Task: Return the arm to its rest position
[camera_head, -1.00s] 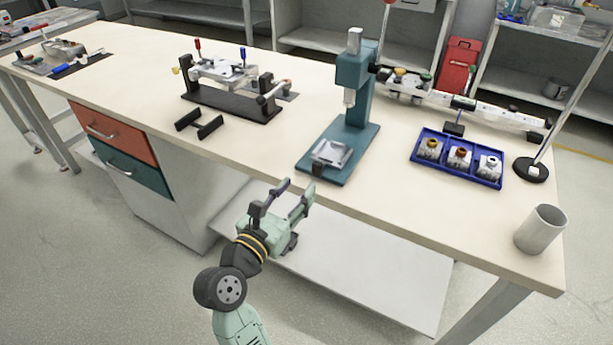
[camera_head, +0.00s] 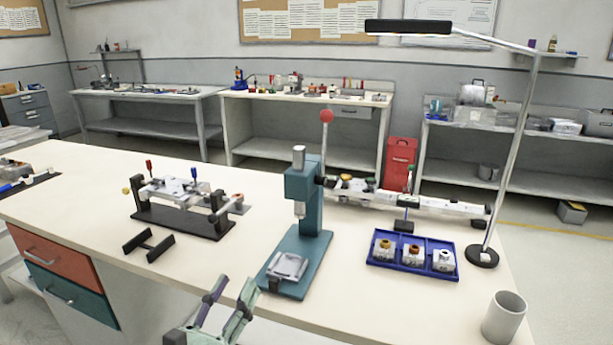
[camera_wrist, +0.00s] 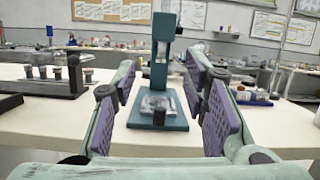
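My gripper (camera_head: 224,302) shows at the bottom of the head view, in front of the near edge of the workbench (camera_head: 95,215). Its two fingers are apart with nothing between them. In the wrist view my gripper (camera_wrist: 163,105) is also open, its purple pads framing the teal press (camera_wrist: 158,75). The press stands on the bench beyond the fingertips and does not touch them. Most of my arm is out of the head view.
On the bench are the teal press (camera_head: 303,190), a black fixture (camera_head: 185,220), a black bracket (camera_head: 148,245), a blue tray (camera_head: 410,268) with small parts, a lamp base (camera_head: 482,257) and a grey cup (camera_head: 504,318). Shelves and a red bin (camera_head: 401,165) stand behind.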

